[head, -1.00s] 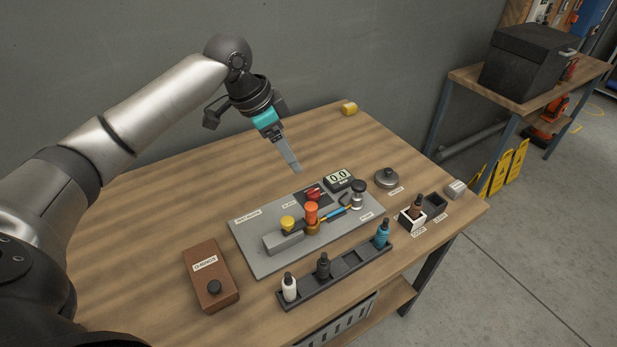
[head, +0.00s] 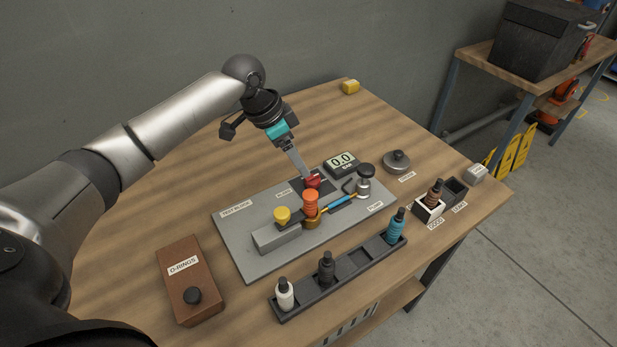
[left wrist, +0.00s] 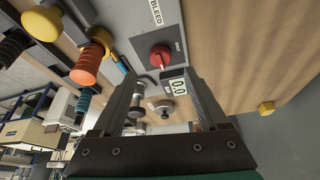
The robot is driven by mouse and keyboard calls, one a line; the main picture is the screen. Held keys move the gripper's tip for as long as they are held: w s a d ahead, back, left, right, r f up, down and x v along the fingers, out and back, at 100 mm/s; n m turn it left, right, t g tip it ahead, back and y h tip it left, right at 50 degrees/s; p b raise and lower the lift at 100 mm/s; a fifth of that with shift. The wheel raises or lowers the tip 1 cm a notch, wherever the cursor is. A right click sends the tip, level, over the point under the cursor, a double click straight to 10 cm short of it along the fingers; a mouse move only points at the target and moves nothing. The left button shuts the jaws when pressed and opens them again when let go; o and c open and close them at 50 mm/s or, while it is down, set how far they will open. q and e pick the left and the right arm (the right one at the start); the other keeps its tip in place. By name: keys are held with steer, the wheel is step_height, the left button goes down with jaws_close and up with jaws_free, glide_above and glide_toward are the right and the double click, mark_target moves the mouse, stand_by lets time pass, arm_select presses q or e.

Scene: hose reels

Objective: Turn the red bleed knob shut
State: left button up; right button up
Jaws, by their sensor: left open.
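The red bleed knob (head: 313,180) sits on a dark square plate on the grey test block (head: 236,228). In the left wrist view the knob (left wrist: 160,56) has a pale pointer mark, and the label BLEED shows beside it. My left gripper (head: 304,176) reaches down at the knob in the head view. In the left wrist view its two fingers (left wrist: 163,88) stand apart, with the knob just beyond the tips, between their lines. I cannot tell whether they touch it. The gauge (head: 342,162) reads 0.0. My right gripper is not in view.
An orange-topped fitting (head: 310,203) and a yellow knob (head: 282,215) stand close to the bleed knob. A pump (head: 364,182) is to the right. A black rack (head: 355,262) with several bottles, a brown O-rings box (head: 190,280) and a metal disc (head: 396,162) surround the block.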

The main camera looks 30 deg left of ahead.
mark_target(312, 181)
arm_select(q)
steer(key=b+x, duration=0.1)
steer(key=x, duration=0.6)
steer(key=shift+f, duration=0.2)
steer(key=shift+c, duration=0.3)
jaws_close()
